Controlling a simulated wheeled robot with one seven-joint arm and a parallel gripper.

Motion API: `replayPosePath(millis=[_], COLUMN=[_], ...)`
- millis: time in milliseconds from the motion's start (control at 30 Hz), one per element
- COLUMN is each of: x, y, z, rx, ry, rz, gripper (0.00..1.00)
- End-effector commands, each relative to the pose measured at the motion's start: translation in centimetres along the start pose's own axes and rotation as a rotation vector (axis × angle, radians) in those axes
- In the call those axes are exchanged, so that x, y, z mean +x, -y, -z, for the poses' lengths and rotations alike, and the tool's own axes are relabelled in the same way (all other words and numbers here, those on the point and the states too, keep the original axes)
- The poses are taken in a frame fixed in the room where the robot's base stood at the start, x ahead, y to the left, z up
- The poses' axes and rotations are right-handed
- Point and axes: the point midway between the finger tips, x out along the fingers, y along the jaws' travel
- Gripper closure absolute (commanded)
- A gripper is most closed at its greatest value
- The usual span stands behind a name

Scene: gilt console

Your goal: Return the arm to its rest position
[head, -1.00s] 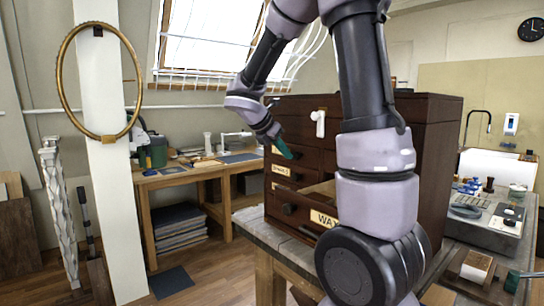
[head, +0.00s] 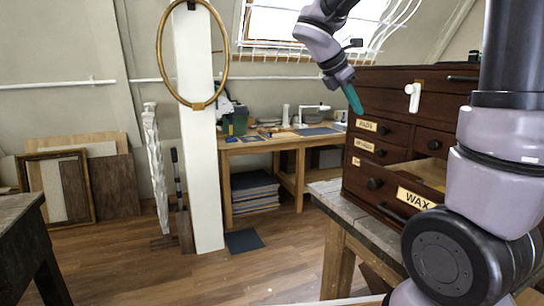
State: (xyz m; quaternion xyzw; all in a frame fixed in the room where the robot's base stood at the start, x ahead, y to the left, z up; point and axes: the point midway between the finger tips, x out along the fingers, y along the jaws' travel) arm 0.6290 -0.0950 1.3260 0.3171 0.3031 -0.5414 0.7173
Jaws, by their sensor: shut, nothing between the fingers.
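My gripper (head: 354,98) shows in the head view at the upper right, at the end of my bent arm. Its teal fingers point down and are shut with nothing between them. It hangs in the air in front of the upper left part of a dark wooden drawer cabinet (head: 388,89), apart from it as far as I can tell. The cabinet's drawer labelled WAX (head: 416,198) is pulled out. My upper arm hides the right part of the cabinet.
The cabinet stands on a wooden table (head: 352,213). A workbench (head: 262,144) stands at the back. A white post (head: 198,150) with a gilt oval frame (head: 161,54) stands left of it. A dark table (head: 18,210) is at the left edge. Wooden floor lies clear between.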

Motion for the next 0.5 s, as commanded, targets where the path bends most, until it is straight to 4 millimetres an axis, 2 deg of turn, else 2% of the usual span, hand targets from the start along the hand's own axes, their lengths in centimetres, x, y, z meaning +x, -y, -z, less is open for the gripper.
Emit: replayPosePath(millis=[67, 200, 300, 400, 500], x=[-0.2, -1.2, -2.4, -3.7, -4.8], y=[2.9, 8.1, 10.9, 12.7, 13.8], z=[-0.3, 0.8, 2.0, 3.1, 3.8], rx=[0.233, 0.786, 1.194, 1.563, 1.850], ry=[-0.103, -0.341, -0.514, -0.675, -0.806], rz=[0.005, 0.059, 0.132, 0.227, 0.325], gripper=[1.00, 1.00, 1.00, 1.00, 1.00])
